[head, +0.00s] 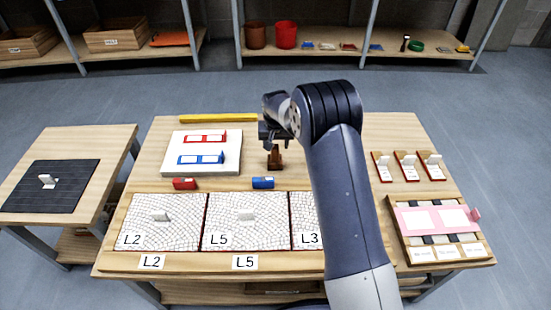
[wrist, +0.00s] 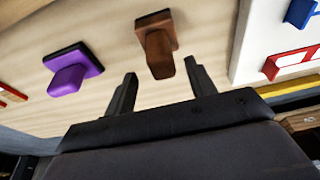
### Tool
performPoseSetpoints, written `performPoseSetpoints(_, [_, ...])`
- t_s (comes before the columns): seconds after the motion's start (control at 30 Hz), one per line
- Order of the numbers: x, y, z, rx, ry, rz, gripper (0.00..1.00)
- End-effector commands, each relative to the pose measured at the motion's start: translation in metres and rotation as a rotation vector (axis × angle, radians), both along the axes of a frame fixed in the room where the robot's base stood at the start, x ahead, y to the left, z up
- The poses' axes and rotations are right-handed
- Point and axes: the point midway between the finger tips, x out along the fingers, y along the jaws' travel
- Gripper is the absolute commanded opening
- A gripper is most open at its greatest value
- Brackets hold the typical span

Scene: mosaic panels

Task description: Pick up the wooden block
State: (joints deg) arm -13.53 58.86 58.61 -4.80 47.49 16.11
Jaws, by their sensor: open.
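The wooden block (head: 274,160) is a small brown piece with an upright knob on a flat base. It stands on the main table in the head view, right of the white board, and also shows in the wrist view (wrist: 155,48). My gripper (head: 273,140) is above it, pointing down. In the wrist view my gripper (wrist: 160,74) is open, with its two dark fingers apart and empty. The brown block lies beyond the fingertips, roughly in line with the gap. Whether the tips are level with its knob I cannot tell.
A purple block (wrist: 70,78) stands beside the brown one; my arm hides it in the head view. The white board (head: 203,165), a yellow bar (head: 218,118), red (head: 185,183) and blue (head: 263,183) pieces and mosaic panels (head: 165,240) are around it.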

Motion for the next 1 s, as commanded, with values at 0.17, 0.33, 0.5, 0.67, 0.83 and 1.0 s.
performPoseSetpoints(0.17, [0.005,0.003,-0.029,-0.001,0.003,0.000,0.53])
performPoseSetpoints(0.33, [0.010,0.003,-0.044,0.000,0.001,0.000,0.53])
performPoseSetpoints(0.5, [0.010,0.003,-0.043,0.000,0.000,0.000,0.53])
performPoseSetpoints(0.67, [0.010,0.003,-0.043,0.000,0.000,0.000,0.41])
performPoseSetpoints(0.83, [0.010,0.003,-0.043,0.000,0.000,0.000,0.27])
performPoseSetpoints(1.0, [0.010,0.003,-0.043,0.000,0.001,0.000,0.13])
